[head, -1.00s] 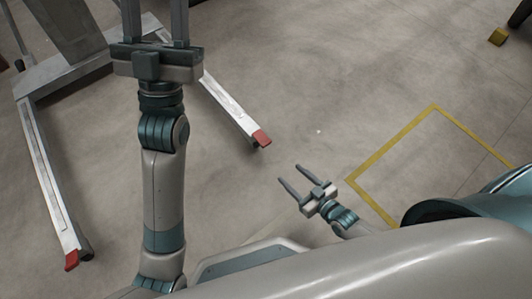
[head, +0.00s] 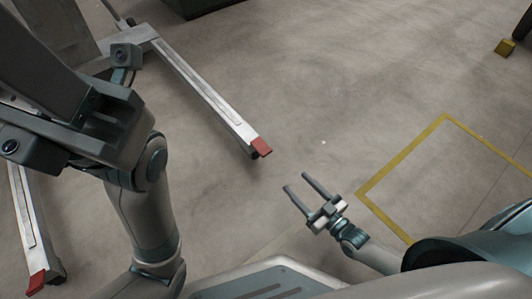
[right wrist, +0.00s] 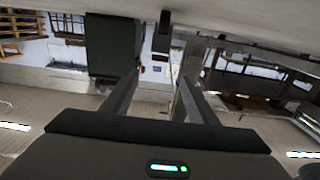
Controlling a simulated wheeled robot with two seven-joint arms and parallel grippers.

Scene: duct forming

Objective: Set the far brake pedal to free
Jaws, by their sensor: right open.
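A wheeled stand has two pale legs that end in red pedals. One red pedal (head: 261,147) is at the end of the upper leg (head: 205,90), right of my left arm. The other red pedal (head: 37,283) is at the lower left. Whether either is raised or pressed is too small to tell. My left gripper (head: 40,65) is large at the upper left, above the stand; its fingertips do not show clearly. My right gripper (head: 296,181) is open and empty, below and right of the upper pedal, apart from it. Its spread fingers also show in the right wrist view (right wrist: 155,88).
A yellow floor outline (head: 400,155) lies at the right, with a small yellow block (head: 505,47) beyond it. A dark green object (head: 205,5) is at the top edge. The floor between the upper pedal and the outline is clear.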

